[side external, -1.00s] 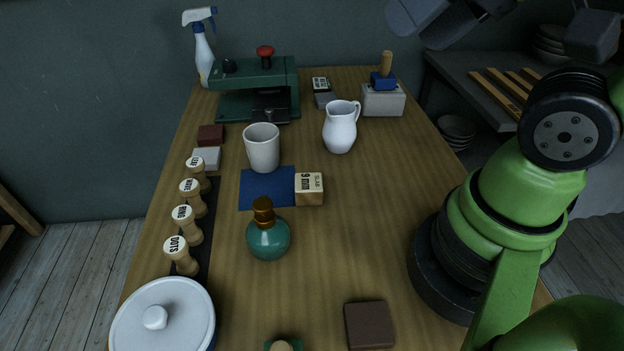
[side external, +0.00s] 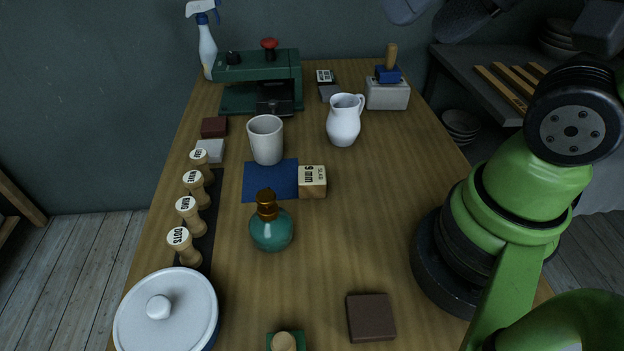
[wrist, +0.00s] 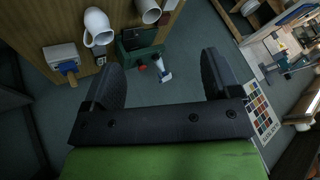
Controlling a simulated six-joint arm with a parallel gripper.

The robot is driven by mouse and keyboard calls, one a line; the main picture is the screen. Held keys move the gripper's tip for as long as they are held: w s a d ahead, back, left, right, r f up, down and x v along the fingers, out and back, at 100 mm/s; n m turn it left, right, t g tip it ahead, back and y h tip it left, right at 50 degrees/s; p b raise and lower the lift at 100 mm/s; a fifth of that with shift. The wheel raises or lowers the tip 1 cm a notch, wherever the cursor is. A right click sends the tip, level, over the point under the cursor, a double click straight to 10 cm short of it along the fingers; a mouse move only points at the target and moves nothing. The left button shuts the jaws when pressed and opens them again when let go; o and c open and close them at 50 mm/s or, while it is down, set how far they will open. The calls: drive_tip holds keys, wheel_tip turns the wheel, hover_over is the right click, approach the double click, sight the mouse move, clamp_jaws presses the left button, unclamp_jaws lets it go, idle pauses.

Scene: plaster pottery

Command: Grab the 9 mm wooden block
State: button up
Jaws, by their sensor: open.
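The 9 mm wooden block (side external: 312,184) is a small pale block labelled "SLAB 9 mm". It stands on the table at the right edge of a blue cloth (side external: 258,181), in the side external view. I do not see it in the wrist view. My gripper (wrist: 165,76) is open, with nothing between its two dark fingers. It is high above the table, well away from the block. In the side external view only dark parts of it show at the top right edge.
A white pitcher (side external: 343,121) and a cup (side external: 266,140) stand behind the block. A teal bottle (side external: 271,229) stands in front, to its left. Several wooden stamps (side external: 190,214) line the left side. A brown block (side external: 371,318) lies at the front. Table right of the block is clear.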

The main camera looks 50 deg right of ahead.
drive_tip(key=shift+w, duration=0.1)
drive_tip(key=n+g+h, duration=0.2)
drive_tip(key=n+g, duration=0.5)
drive_tip(key=n, duration=0.5)
hover_over(312, 174)
wheel_tip(312, 174, down, 19)
wheel_tip(312, 174, down, 6)
drive_tip(key=shift+a+r, duration=0.1)
drive_tip(key=shift+r, duration=0.15)
drive_tip(key=shift+f, duration=2.85)
drive_tip(key=c, duration=1)
drive_tip(key=shift+r, duration=0.1)
